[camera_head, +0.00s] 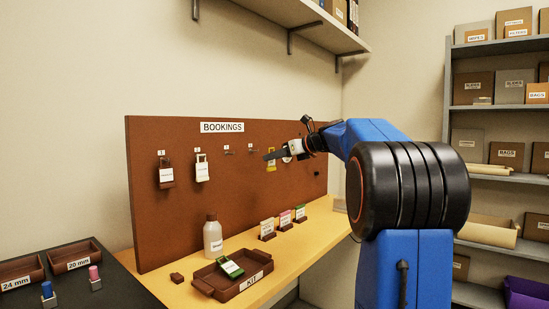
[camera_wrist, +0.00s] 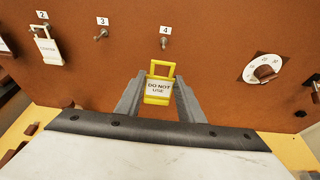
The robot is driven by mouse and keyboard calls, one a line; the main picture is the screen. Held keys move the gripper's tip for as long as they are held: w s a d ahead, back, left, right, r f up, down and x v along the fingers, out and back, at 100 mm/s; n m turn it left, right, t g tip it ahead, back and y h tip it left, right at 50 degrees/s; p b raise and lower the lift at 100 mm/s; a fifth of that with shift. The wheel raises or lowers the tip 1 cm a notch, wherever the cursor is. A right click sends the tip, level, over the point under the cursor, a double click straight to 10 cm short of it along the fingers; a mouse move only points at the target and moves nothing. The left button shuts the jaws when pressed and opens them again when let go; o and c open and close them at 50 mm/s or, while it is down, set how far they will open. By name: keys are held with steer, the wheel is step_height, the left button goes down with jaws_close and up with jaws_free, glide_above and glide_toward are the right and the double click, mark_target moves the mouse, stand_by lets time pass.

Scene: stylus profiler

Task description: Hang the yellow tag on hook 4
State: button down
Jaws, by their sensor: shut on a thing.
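The yellow tag (camera_wrist: 158,90), marked "DO NOT USE", is held upright between the two fingers of my gripper (camera_wrist: 158,98) in the wrist view. Its open loop points up. Hook 4 (camera_wrist: 165,43), a small metal peg under its number label, is empty and shows above the loop, with board visible between them. In the head view my gripper (camera_head: 272,155) is in front of the brown board (camera_head: 230,215), partly hiding the yellow tag (camera_head: 271,166). The depth gap from tag to hook is hard to tell.
Hook 3 (camera_wrist: 101,35) is empty; a white tag (camera_wrist: 45,46) hangs on hook 2. A brown tag (camera_head: 166,173) hangs on hook 1. A round white dial (camera_wrist: 264,70) is right of hook 4. Below stand a bottle (camera_head: 212,238) and the KIT tray (camera_head: 252,283).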

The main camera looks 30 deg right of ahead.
steer(key=shift+w+a, duration=0.25)
steer(key=shift+w, duration=0.5)
steer(key=shift+w+a, duration=0.3)
steer(key=shift+w, duration=0.45)
steer(key=shift+w+a, duration=0.25)
steer(key=shift+w, duration=0.5)
steer(key=shift+w, duration=0.2)
steer(key=shift+w+a, duration=0.35)
steer(key=shift+w, duration=0.5)
steer(key=shift+w+a, duration=0.3)
steer(key=shift+w, duration=0.55)
steer(key=shift+f, duration=0.45)
steer(key=c, duration=1.1)
jaws_free()
steer(key=shift+s, duration=0.1)
steer(key=shift+c, duration=0.5)
steer(key=shift+v, duration=3.95)
